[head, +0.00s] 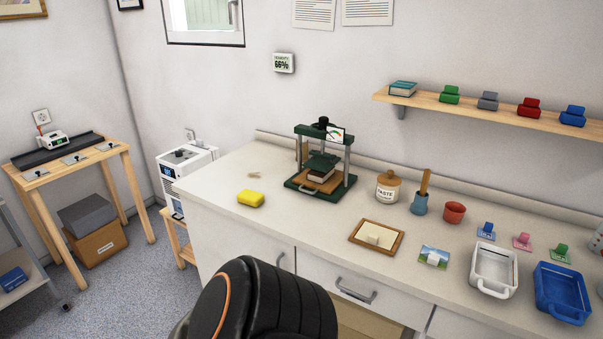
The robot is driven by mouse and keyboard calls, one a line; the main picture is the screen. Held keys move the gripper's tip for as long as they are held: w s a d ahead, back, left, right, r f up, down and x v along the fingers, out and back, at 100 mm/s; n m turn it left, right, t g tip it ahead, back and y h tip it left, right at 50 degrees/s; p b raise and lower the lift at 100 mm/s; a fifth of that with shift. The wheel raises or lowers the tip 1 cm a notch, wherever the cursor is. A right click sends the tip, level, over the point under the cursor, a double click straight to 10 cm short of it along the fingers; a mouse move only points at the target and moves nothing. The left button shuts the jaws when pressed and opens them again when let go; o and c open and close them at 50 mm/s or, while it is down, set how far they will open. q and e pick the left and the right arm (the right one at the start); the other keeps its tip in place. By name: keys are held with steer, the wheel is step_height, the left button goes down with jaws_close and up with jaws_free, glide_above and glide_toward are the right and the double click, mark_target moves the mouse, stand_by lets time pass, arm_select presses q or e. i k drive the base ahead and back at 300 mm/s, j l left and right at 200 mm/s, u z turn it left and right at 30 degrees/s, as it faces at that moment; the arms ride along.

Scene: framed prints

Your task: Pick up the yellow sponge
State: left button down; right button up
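The yellow sponge (250,198) lies flat on the white counter (222,186), near its front edge toward the left end. Nothing touches it, and bare counter surrounds it. A dark rounded link of my own arm shows at the bottom centre, in front of the counter. Neither of my grippers is in the head view.
A green press (322,170) stands to the right of the sponge. A paste jar (387,186), a wooden frame (376,236), a white tray (493,270) and a blue tray (561,292) are farther right. A small pale item (254,174) lies behind the sponge.

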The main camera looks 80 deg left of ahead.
mark_target(251, 198)
steer(key=u, duration=2.9)
steer(key=i+j+z, duration=0.1)
steer(key=z, duration=0.3)
steer(key=i+j+z, duration=0.1)
steer(key=z, duration=0.35)
steer(key=j+z, duration=0.4)
steer(key=i+j+z, duration=0.2)
steer(key=j, duration=0.2)
steer(key=j+z, duration=0.25)
steer(key=j, duration=0.15)
steer(key=j+z, duration=0.1)
steer(key=j, duration=0.85)
